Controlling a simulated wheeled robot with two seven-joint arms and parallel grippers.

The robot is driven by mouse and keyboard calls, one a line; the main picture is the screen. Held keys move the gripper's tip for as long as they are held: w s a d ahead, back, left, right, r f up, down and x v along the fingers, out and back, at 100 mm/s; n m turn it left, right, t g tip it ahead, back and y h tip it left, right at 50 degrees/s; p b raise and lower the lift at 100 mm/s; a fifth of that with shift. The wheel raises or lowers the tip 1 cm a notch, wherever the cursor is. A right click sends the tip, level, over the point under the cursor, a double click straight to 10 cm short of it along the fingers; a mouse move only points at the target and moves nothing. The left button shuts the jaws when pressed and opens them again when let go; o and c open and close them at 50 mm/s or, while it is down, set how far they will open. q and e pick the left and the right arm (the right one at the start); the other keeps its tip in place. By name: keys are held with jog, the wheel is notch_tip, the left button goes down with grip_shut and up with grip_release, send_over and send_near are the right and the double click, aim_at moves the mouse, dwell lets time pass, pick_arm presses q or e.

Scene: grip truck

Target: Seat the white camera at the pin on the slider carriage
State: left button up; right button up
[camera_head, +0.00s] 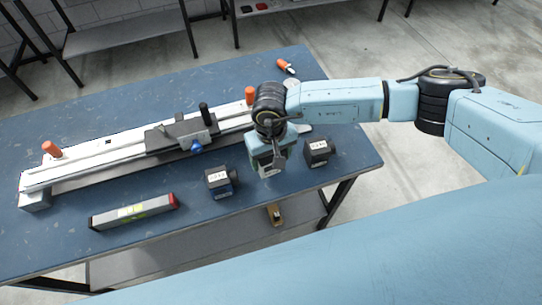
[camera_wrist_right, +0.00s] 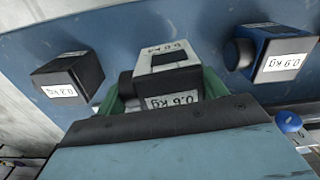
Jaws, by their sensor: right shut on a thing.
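My right gripper (camera_head: 269,170) is over the front of the blue table, shut on the white camera, which it mostly hides in the head view. In the right wrist view the white camera (camera_wrist_right: 167,40), with a white top and a "0.6 kg" label, sits between the green fingers (camera_wrist_right: 162,95). I cannot tell whether it touches the table. The slider carriage (camera_head: 178,134) is on the long white rail (camera_head: 95,160), left of the gripper. A black upright handle (camera_head: 204,114) and a blue knob (camera_head: 197,147) are at its right end. I cannot make out the pin. My left gripper is out of view.
A black-and-blue camera (camera_head: 220,182) stands left of the gripper, and a black camera (camera_head: 318,151) right of it.

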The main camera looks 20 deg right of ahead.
jog(key=shift+r+p, duration=0.9)
jog(key=shift+r, duration=0.95)
jog(key=shift+r, duration=0.1)
jog(key=shift+r+p, duration=0.75)
jog(key=shift+r, duration=0.55)
jog(key=shift+r+p, duration=1.15)
jog(key=shift+r, duration=1.2)
